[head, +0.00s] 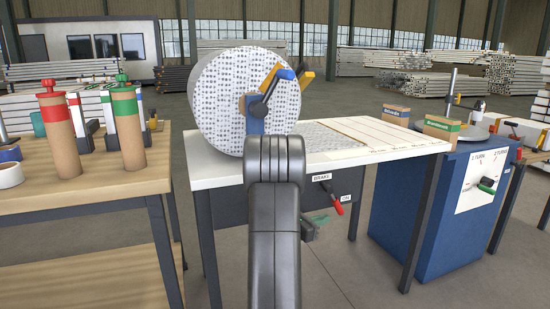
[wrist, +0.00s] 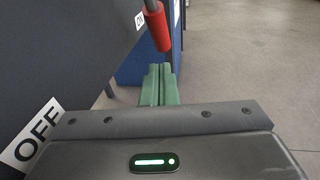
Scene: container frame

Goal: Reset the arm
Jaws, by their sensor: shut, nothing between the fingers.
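My arm (head: 274,220) rises in front of the white-topped table in the head view and covers part of its front. My gripper (wrist: 159,72) shows green fingers in the wrist view, closed together with nothing between them. In the head view a greenish part of it shows low to the right of the arm; the rest is hidden. A lever with a red grip (wrist: 158,27) is just beyond the fingertips in the wrist view, apparently apart from them. The same red lever (head: 338,208) hangs from the table front, between BRAKE and ON labels.
A large patterned roll (head: 222,100) stands on the white table (head: 393,143). A blue cabinet (head: 412,215) stands to the right. A wooden bench (head: 62,205) with two caulking-type tubes is at the left. An OFF label (wrist: 38,135) is close at the wrist view's left. Floor to the right is open.

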